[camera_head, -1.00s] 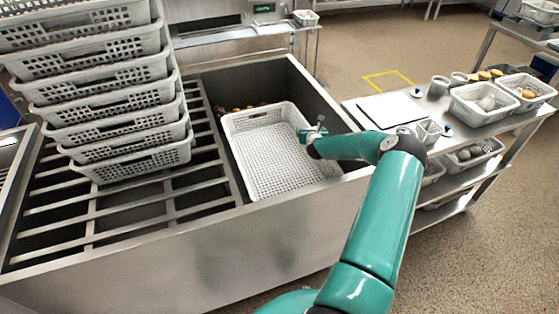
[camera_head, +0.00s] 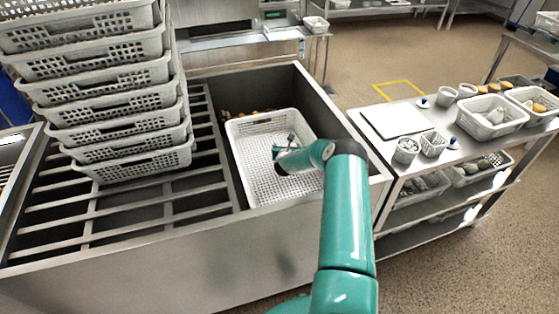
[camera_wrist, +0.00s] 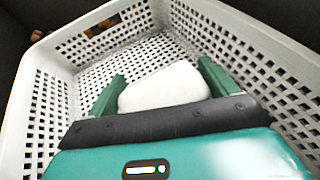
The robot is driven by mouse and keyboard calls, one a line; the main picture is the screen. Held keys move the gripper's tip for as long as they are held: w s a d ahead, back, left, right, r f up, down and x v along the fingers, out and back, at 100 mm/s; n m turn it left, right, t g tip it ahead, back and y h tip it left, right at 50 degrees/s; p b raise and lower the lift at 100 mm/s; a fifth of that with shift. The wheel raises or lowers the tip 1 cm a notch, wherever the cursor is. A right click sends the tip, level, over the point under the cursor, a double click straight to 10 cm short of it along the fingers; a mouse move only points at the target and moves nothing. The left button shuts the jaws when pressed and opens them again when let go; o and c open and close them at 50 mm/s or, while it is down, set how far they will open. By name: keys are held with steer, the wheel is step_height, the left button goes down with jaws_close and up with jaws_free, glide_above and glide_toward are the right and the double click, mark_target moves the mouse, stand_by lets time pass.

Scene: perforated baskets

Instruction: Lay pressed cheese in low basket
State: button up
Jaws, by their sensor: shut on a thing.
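The low basket (camera_head: 247,134) is white and perforated and sits in the steel trough. Its walls and floor also show in the wrist view (camera_wrist: 262,58). My gripper (camera_wrist: 162,85) is inside the basket's outline, fingers pointing down toward its floor. Its two green fingers are shut on a white, rounded block, the pressed cheese (camera_wrist: 165,86). In the head view my gripper (camera_head: 289,142) is over the middle of the basket, and the cheese is too small to make out clearly. I cannot tell whether the cheese touches the basket floor.
A tall stack of perforated baskets (camera_head: 105,85) stands on the slatted rack at left. Several small brown things lie behind the low basket in the trough.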

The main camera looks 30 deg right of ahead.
steer(key=a+f, duration=0.1)
steer(key=w+a+f, duration=0.1)
steer(key=f, duration=0.1)
steer(key=shift+w+a+f, duration=0.25)
steer(key=shift+a+f, duration=0.05)
steer(key=shift+f, duration=0.85)
steer(key=shift+w+a+f, duration=0.1)
steer(key=shift+a+f, duration=0.05)
steer(key=shift+f, duration=0.85)
steer(key=o, duration=0.9)
steer(key=shift+f, duration=0.1)
